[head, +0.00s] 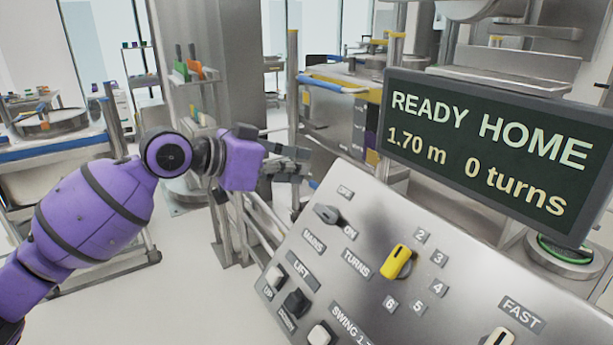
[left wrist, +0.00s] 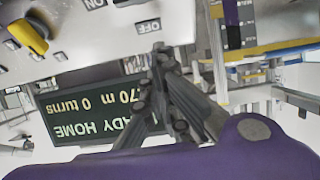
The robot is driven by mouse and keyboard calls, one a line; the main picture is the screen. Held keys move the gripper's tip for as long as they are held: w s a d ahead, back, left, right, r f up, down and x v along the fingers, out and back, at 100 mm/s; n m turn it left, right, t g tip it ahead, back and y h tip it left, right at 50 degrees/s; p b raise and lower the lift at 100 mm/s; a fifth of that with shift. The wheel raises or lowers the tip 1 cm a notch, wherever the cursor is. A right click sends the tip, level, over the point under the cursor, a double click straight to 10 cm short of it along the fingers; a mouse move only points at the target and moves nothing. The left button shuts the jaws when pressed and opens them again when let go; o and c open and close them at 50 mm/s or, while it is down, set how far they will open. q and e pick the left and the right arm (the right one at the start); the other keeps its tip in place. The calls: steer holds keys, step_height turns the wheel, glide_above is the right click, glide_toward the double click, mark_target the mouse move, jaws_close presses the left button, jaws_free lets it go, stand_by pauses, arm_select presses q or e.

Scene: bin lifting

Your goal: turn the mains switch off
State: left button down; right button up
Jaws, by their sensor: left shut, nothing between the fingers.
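My right gripper is not in view.
A yellow turns knob (head: 398,262) sits right of the switch, with lift buttons (head: 296,302) below. The display (head: 490,148) reads READY HOME, 1.70 m, 0 turns, and stands behind the panel. A steel rail frame (head: 240,215) is left of the panel.

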arm_select(q)
glide_above(320, 204)
steer(key=w+d, duration=0.2)
steer(key=f, duration=0.2)
steer(key=shift+s+f+p, duration=0.2)
steer(key=shift+f+p, duration=0.15)
steer(key=shift+f, duration=0.05)
steer(key=f, duration=0.1)
steer(key=s+a+f, duration=0.1)
steer(key=shift+a+f, duration=0.3)
steer(key=shift+s+a+f+p, duration=0.25)
steer(key=shift+f+p, duration=0.05)
steer(key=shift+f, duration=0.1)
steer(key=shift+w, duration=0.1)
